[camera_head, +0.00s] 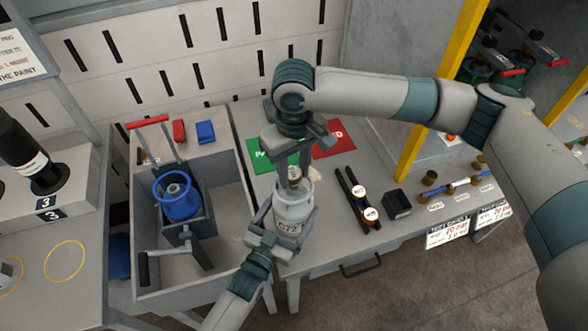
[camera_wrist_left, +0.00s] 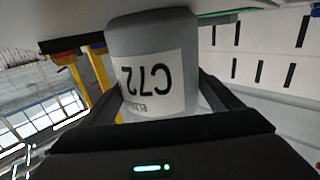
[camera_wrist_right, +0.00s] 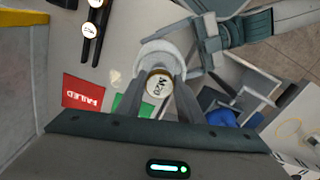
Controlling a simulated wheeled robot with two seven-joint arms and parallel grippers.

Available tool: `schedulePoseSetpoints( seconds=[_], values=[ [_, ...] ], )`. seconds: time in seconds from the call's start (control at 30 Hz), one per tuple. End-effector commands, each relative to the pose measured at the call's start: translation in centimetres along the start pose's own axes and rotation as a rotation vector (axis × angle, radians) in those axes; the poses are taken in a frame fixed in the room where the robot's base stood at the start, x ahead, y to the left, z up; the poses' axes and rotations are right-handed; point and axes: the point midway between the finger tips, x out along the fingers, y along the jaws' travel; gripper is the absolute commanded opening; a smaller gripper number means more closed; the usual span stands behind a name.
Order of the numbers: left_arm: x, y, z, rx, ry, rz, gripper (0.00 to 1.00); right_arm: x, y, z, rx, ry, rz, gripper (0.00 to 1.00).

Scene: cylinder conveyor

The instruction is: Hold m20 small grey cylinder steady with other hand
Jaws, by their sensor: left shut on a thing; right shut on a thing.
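A small grey cylinder (camera_head: 291,212) with a white C72 label stands upright at the table's front edge. My left gripper (camera_head: 284,224) is shut around its body from the front. In the left wrist view the cylinder (camera_wrist_left: 150,35) fills the space between the fingers, its label upside down. A brass valve with a white M20 top (camera_wrist_right: 158,84) sits at the cylinder's open collar (camera_wrist_right: 170,49). My right gripper (camera_head: 294,172) points down from above and is shut on this valve. Whether the valve touches the cylinder's neck is hidden by the collar.
A green mat (camera_head: 262,157) and a red FAILED mat (camera_head: 335,139) lie behind. To the right are a black rack (camera_head: 349,186) with two white-topped valves and a black box (camera_head: 397,204). At left, a grey basin (camera_head: 228,225) holds a blue cylinder (camera_head: 178,199) in a clamp.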

Motion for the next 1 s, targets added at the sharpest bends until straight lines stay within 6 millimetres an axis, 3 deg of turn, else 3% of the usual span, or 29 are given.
schedulePoseSetpoints(
  seconds=[1.0],
  values=[
    [0.0, 0.0, 0.1, 0.001, -0.001, 0.0, 0.58, 1.8, 0.0, 0.0, 0.001, 0.0, 0.0, 0.09]
  ],
)
